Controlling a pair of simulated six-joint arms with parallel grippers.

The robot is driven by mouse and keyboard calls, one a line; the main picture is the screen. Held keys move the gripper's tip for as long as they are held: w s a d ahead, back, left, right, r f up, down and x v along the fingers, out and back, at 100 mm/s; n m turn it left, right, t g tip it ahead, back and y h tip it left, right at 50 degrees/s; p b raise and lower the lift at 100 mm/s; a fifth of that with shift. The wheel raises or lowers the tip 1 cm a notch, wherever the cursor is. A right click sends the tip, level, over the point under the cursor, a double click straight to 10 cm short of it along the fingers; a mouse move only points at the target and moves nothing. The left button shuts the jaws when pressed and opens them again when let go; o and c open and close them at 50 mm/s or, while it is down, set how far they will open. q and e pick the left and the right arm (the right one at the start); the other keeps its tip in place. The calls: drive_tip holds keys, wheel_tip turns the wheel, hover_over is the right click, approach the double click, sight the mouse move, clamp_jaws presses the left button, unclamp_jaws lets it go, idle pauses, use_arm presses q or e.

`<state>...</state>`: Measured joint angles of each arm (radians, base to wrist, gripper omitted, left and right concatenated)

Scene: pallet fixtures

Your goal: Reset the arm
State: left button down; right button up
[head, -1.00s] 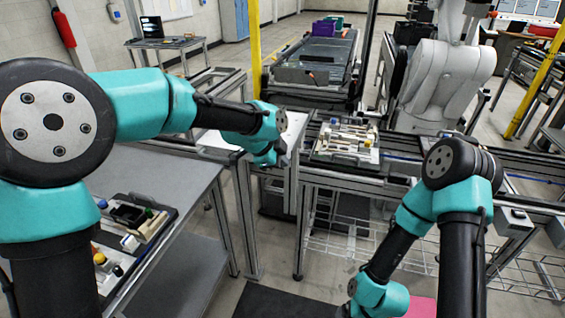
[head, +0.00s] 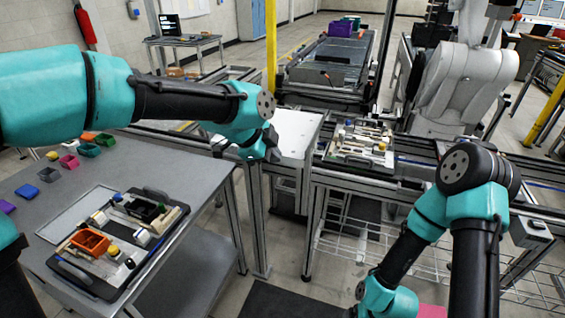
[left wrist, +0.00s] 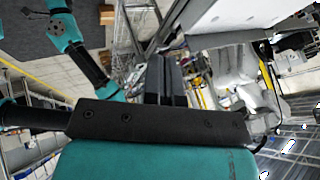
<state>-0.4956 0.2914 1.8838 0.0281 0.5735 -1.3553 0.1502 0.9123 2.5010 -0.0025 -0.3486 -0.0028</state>
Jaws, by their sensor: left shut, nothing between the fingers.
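My left arm reaches in from the left in the head view, over the grey table. Its gripper end (head: 272,148) is small and partly hidden behind the wrist, beside the white panel. In the left wrist view the two dark fingers (left wrist: 166,80) are together with nothing between them. My right arm is folded at the lower right of the head view, and its gripper is outside the frame.
A pallet fixture (head: 75,285) with an orange bin and small parts lies on the grey table (head: 205,185). Several coloured bins stand behind it. A second pallet (head: 352,160) sits on the conveyor frame. A white panel (head: 296,138) stands close to my left gripper.

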use_arm(q)
drive_tip(key=shift+v, duration=0.9)
drive_tip(key=s+a+f+n+y, duration=0.1)
drive_tip(key=a+f+n, duration=0.25)
drive_tip(key=f, duration=0.65)
drive_tip(key=a+f+n+g, duration=0.1)
drive_tip(key=a+f+n, duration=0.25)
drive_tip(key=f, duration=0.65)
drive_tip(key=s+a+f+n+y, duration=0.1)
drive_tip(key=a+f+n, duration=0.25)
drive_tip(key=f, duration=0.75)
drive_tip(key=s+a+f+n+g, duration=0.1)
drive_tip(key=s+a+f+n, duration=0.2)
drive_tip(key=s+f+n, duration=0.2)
drive_tip(key=s+a+f+n+g, duration=0.1)
drive_tip(key=s+a+f+n, duration=0.2)
drive_tip(key=s+f, duration=0.9)
drive_tip(key=f+n, duration=0.1)
drive_tip(key=n, duration=0.2)
drive_tip(key=shift+a, duration=0.35)
drive_tip(key=shift+s+n, duration=0.1)
drive_tip(key=shift+n, duration=0.15)
